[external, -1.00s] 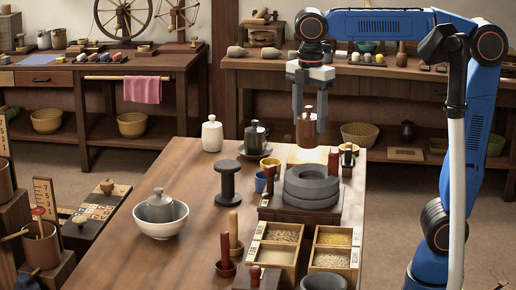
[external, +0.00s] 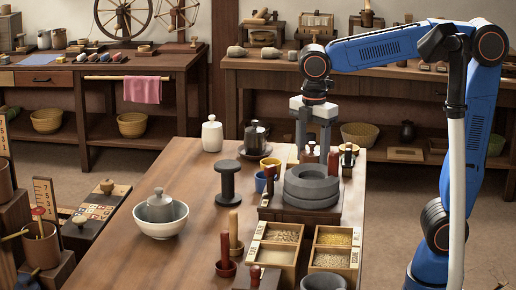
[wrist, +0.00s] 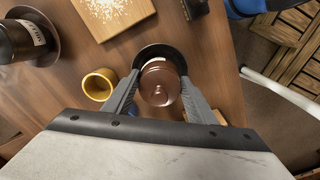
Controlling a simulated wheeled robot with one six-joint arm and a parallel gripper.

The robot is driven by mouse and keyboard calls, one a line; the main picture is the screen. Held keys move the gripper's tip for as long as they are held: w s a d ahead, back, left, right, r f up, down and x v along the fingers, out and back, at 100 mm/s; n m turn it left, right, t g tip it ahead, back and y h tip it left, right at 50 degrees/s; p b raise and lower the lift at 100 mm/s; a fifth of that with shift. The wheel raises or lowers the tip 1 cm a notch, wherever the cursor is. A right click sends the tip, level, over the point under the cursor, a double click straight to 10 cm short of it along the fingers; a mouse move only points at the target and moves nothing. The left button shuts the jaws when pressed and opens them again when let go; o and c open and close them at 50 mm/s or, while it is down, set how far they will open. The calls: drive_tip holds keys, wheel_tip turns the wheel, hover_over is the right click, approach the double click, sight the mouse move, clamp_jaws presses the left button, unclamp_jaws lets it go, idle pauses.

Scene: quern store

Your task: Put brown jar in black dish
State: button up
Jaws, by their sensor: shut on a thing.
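My gripper (external: 314,143) is shut on the brown jar (wrist: 160,84), a glossy lidded jar that stands upright between the fingers. In the external view the upper part of the jar (external: 311,155) shows behind the grey millstones, and its lower part is hidden. The black dish (wrist: 159,50) shows in the wrist view as a dark round rim around and behind the jar. The jar is over the dish, but I cannot tell whether it touches it. I cannot make out the dish in the external view.
A yellow cup (wrist: 98,85) stands close left of the dish. A dark canister (external: 257,138) on a saucer is farther left. The millstones (external: 311,187) stand in front of my gripper. A grain-strewn board (wrist: 113,14) lies nearby.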

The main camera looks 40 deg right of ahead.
drive_tip(key=shift+f, duration=0.3)
drive_tip(key=o, duration=1.3)
drive_tip(key=shift+o, duration=0.2)
drive_tip(key=shift+r, duration=0.1)
wheel_tip(320, 180, up, 12)
drive_tip(key=shift+r, duration=0.1)
drive_tip(key=d+f+m+t, duration=0.1)
drive_tip(key=d+f+m, duration=0.35)
drive_tip(key=d, duration=0.35)
drive_tip(key=d+f+m+t, duration=0.1)
drive_tip(key=d+f+m, duration=0.3)
drive_tip(key=d, duration=0.5)
drive_tip(key=d+f+m+t, duration=0.1)
drive_tip(key=d+f+m, duration=0.2)
drive_tip(key=d+m, duration=0.4)
drive_tip(key=s+d+f+m+t, duration=0.1)
drive_tip(key=s+d+f+m, duration=0.2)
drive_tip(key=d+f, duration=0.4)
drive_tip(key=shift+s+d+f+m+t, duration=0.2)
drive_tip(key=shift+s+d+m+t, duration=0.2)
drive_tip(key=shift+d+m, duration=0.4)
